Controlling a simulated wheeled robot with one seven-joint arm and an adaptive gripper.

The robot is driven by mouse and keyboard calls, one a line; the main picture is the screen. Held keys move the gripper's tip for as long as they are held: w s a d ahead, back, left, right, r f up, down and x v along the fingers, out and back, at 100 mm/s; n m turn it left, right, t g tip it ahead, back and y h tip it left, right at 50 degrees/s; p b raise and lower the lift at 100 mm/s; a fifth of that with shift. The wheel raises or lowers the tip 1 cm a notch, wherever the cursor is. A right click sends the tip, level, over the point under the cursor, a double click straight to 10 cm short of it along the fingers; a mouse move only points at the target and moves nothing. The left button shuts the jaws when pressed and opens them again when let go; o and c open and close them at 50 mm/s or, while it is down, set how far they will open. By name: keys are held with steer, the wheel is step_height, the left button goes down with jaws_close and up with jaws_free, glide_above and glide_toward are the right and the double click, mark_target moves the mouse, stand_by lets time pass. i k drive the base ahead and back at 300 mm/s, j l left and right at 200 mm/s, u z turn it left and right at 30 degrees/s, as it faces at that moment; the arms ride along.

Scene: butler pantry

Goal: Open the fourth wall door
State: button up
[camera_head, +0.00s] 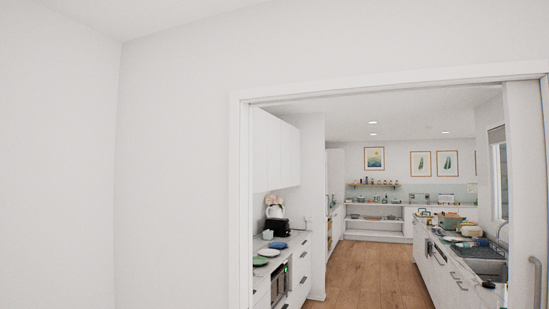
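White wall cabinets (276,152) hang on the left side of the pantry, beyond a wide white-framed doorway. Their doors look shut, and I cannot clearly tell the single doors apart. A white door panel (522,170) stands at the right side of the doorway, with a grey bar handle (536,283) low on it. The doorway is largely clear of this panel. I cannot tell which door is the fourth wall door. My gripper is not in view.
A blank white wall (178,170) fills the left. Wooden floor (370,270) runs clear between the left counter, with plates (268,252) and a black toaster (278,227), and the right counter, with a sink (484,262). Open shelves (374,211) stand at the back.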

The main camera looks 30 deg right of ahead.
mark_target(273, 180)
steer(key=i+l+z, duration=0.25)
steer(key=i+z, duration=0.25)
steer(key=i+l+z, duration=0.35)
steer(key=i, duration=0.3)
steer(key=i+z, duration=0.35)
steer(key=i, duration=0.35)
steer(key=i+z, duration=0.35)
steer(key=i, duration=0.35)
steer(key=i+u, duration=0.3)
steer(key=i, duration=0.2)
steer(key=i+u, duration=0.3)
steer(key=i, duration=0.15)
steer(key=i+l+u, duration=0.25)
steer(key=i, duration=0.25)
steer(key=i+l+u, duration=0.3)
steer(key=i, duration=0.15)
steer(key=j, duration=0.1)
